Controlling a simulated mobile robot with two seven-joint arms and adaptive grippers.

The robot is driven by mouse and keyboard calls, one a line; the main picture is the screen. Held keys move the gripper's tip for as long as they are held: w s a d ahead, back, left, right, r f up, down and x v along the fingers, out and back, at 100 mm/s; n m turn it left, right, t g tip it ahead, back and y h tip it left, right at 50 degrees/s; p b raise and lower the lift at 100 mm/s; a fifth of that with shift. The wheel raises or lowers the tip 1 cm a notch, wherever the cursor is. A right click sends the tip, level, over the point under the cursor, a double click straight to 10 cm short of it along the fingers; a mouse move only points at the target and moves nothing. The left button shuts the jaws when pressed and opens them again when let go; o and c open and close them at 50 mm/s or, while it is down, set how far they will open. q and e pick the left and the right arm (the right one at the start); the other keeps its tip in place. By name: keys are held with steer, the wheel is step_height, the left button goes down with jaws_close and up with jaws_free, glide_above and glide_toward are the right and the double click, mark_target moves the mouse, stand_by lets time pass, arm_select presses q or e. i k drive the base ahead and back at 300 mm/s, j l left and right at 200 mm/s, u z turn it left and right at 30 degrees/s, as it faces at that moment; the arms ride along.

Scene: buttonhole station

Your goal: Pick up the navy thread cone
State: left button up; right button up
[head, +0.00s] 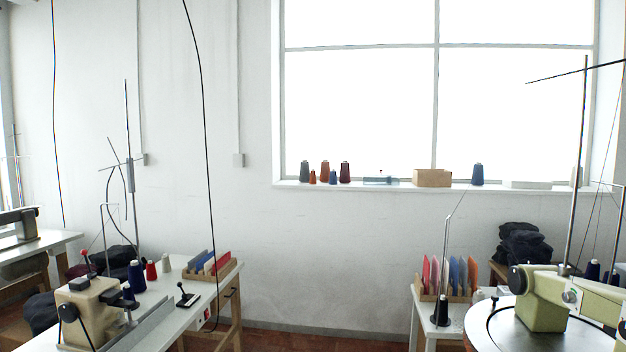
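A navy thread cone (137,277) stands upright on the white left table, behind the cream sewing machine (88,310). A small red cone (151,271) and a small pale cone (166,263) stand to its right. Another dark navy cone (592,271) shows at the far right behind the green machine (548,300), partly hidden. Blue cones also stand on the windowsill, one alone at the right (477,174). I cannot tell from the picture which cone is meant. Neither of my grippers is in view.
The left table (180,318) also carries a small black-handled tool (187,296) and a wooden rack of coloured cards (210,264). Thin thread-stand rods and hanging cables rise around both machines.

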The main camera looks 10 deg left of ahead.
mark_target(128, 295)
steer(key=i+j+u, duration=0.2)
steer(key=i+u, duration=0.15)
steer(key=u, duration=0.15)
steer(key=i+j+u, duration=0.1)
steer(key=i+u, duration=0.25)
steer(key=u, duration=0.15)
steer(key=i+u, duration=0.35)
steer(key=u, duration=0.15)
